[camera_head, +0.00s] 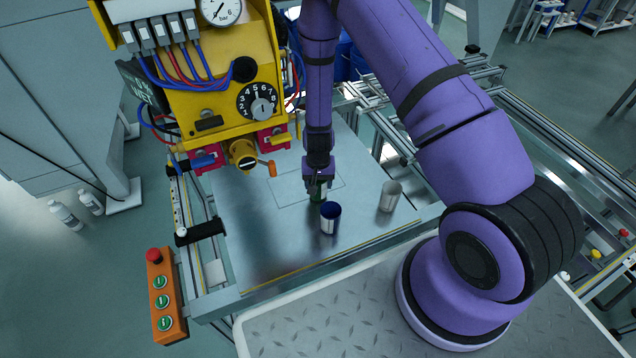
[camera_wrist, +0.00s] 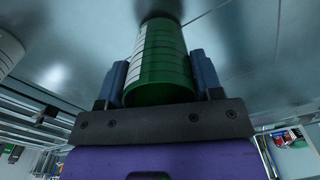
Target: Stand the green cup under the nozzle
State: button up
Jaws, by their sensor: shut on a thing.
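The green cup (camera_wrist: 160,62) fills the middle of the wrist view, with pale bands on its side. My gripper (camera_wrist: 161,82) is shut on it, one blue-grey finger on each side. In the head view my gripper (camera_head: 317,182) reaches down over the metal plate, and the green cup (camera_head: 318,193) shows only partly, behind the blue cup. The nozzle (camera_head: 242,155) is on the underside of the yellow panel, left of my gripper. The cup is apart from the nozzle. I cannot tell whether the cup's base touches the plate.
A blue cup (camera_head: 331,218) stands just in front of the green one. A white cup (camera_head: 390,196) stands to the right. The plate (camera_head: 270,245) is bare at front left. An orange button box (camera_head: 164,300) stands off its left edge.

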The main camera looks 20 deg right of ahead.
jog(key=shift+f, duration=0.3)
jog(key=shift+f, duration=0.15)
jog(key=o, duration=0.9)
notch_tip(320, 180, up, 12)
jog(key=shift+r, duration=0.2)
